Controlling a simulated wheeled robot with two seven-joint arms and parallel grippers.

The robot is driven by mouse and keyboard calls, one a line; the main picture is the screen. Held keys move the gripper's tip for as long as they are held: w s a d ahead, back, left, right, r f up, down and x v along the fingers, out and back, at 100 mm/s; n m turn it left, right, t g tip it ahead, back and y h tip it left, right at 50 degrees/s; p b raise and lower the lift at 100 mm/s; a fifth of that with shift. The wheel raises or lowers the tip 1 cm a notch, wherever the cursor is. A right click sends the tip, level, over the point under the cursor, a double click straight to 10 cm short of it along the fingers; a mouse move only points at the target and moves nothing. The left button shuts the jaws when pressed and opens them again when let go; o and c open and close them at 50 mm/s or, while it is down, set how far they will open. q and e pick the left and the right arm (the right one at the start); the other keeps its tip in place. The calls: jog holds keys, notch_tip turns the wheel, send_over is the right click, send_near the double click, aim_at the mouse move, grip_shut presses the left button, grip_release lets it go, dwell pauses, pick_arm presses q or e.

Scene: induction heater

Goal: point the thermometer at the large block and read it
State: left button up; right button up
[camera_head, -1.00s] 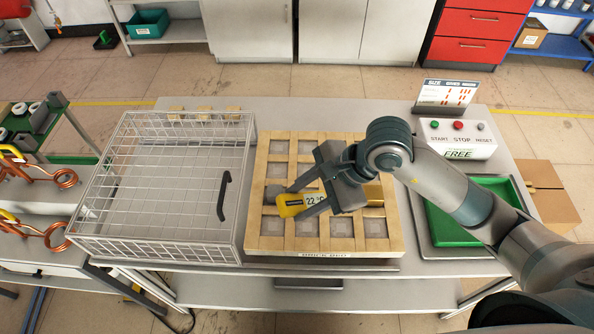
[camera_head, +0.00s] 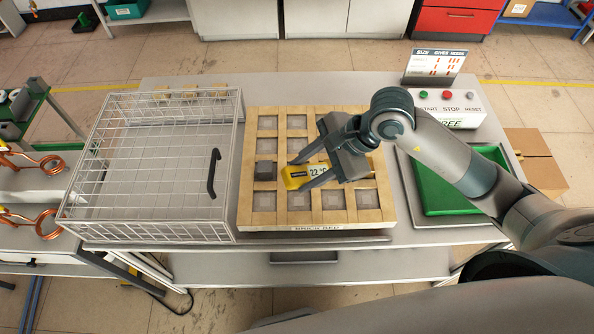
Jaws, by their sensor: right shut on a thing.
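My right gripper (camera_head: 309,177) is shut on the yellow thermometer (camera_head: 297,177) and holds it over the wooden brick bed (camera_head: 317,224). The thermometer's small display reads 22 °C. Its yellow end faces left, towards a dark grey block (camera_head: 265,170) in a left-column cell of the bed. The block is close to that end, with a small gap in the picture. I cannot tell whether this is the large block. My gripper and arm hide part of the bed's right side. My left gripper is not in view.
A wire cage (camera_head: 150,227) with a black handle stands left of the bed. A green tray (camera_head: 440,200) and a START/STOP/RESET panel (camera_head: 455,119) are at the right. A size chart (camera_head: 436,62) stands behind. Copper coils (camera_head: 50,165) are far left.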

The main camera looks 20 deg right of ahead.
aim_at(313, 174)
jog(key=shift+w+d+f, duration=0.2)
jog(key=shift+d+f, duration=0.35)
jog(key=shift+d, duration=0.35)
dwell(1.2)
notch_tip(313, 174, up, 9)
jog(key=p, duration=0.3)
jog(key=shift+f, duration=0.15)
dwell(1.0)
